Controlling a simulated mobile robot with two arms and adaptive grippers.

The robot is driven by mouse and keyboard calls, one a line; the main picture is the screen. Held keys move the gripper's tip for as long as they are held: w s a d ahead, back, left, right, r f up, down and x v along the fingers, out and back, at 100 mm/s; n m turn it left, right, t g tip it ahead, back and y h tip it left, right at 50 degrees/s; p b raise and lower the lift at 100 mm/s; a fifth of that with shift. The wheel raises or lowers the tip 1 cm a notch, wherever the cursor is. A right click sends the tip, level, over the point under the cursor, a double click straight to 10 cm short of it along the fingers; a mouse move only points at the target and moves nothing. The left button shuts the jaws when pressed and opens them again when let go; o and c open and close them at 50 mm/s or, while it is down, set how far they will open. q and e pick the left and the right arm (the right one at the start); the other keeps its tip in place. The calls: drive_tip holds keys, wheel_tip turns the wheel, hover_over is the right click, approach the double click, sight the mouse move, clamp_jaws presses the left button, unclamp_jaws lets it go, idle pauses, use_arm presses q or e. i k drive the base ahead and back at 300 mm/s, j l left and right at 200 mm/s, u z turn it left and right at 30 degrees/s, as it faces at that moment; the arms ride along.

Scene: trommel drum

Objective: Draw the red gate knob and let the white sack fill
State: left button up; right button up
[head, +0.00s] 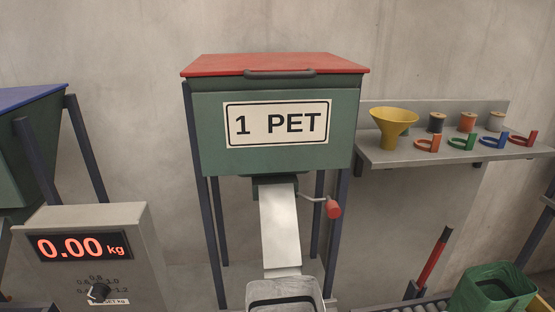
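The red gate knob (334,209) sits on a thin bent metal rod at the right of the chute. The rod joins the outlet under a green hopper (210,135) labelled "1 PET" with a red lid. A pale metal chute (280,230) slopes down from that outlet. Below its lower end is an open grey-white container (285,291), cut off by the bottom edge; it may be the white sack, but I cannot tell for sure. Its inside looks empty where visible. Neither of my grippers shows in the head view.
A scale box (150,260) at lower left reads 0.00 kg above a dial. A wall shelf (400,155) at right holds a yellow funnel (394,122), spools and coloured clips. A green bin (495,290) and a red-handled lever (434,258) stand lower right, near rollers.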

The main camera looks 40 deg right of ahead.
sight(334, 210)
drive_tip(key=l+z, duration=0.1)
drive_tip(key=z, duration=1.6)
